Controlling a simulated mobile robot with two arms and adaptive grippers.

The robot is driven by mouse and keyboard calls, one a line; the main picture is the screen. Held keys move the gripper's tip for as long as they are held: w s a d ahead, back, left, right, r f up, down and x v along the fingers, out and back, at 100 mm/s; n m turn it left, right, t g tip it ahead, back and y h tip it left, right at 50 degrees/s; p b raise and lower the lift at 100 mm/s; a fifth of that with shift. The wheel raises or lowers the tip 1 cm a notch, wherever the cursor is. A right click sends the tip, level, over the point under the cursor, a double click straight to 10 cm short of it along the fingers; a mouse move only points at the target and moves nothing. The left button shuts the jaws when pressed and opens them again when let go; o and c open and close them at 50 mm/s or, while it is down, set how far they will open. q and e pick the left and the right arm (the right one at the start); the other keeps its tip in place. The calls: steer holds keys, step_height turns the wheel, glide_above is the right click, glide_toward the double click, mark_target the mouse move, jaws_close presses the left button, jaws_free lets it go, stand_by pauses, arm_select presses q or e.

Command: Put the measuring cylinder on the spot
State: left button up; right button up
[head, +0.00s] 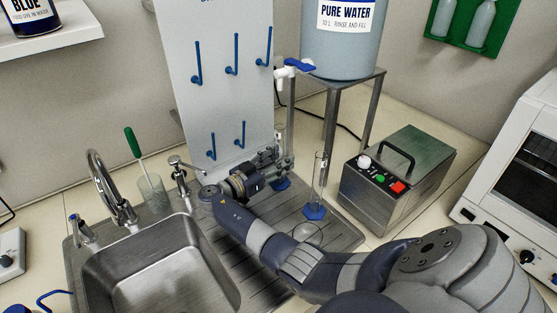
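One measuring cylinder, clear with a blue foot (314,211), stands upright on the steel drainboard (345,238). A second clear cylinder with a blue foot (281,184) is farther back, at my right gripper (284,158). The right gripper's fingers are at this cylinder's upper body and partly hide it. Whether they are closed on it, and whether its foot touches the board, I cannot tell. A pale round outline (307,234) shows on the drainboard in front of the standing cylinder, partly behind my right arm; I cannot tell if it is the spot. My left gripper is not in view.
A sink (155,265) with a tap (108,185) is left of the drainboard. A beaker with a green-handled brush (152,195) stands behind it. A pegboard (222,75) and a water tank (340,45) on a stand are behind. A steel instrument box (398,170) is at the right.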

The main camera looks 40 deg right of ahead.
steer(key=shift+r, duration=0.2)
steer(key=a+b, duration=0.1)
steer(key=a, duration=0.2)
steer(key=a+b, duration=0.1)
steer(key=a, duration=0.3)
steer(key=a+b, duration=0.2)
steer(key=a, duration=0.1)
steer(key=shift+a+f, duration=0.25)
steer(key=shift+a, duration=0.15)
steer(key=shift+s+a+r, duration=0.1)
steer(key=shift+a+r, duration=0.05)
steer(key=shift+a, duration=0.45)
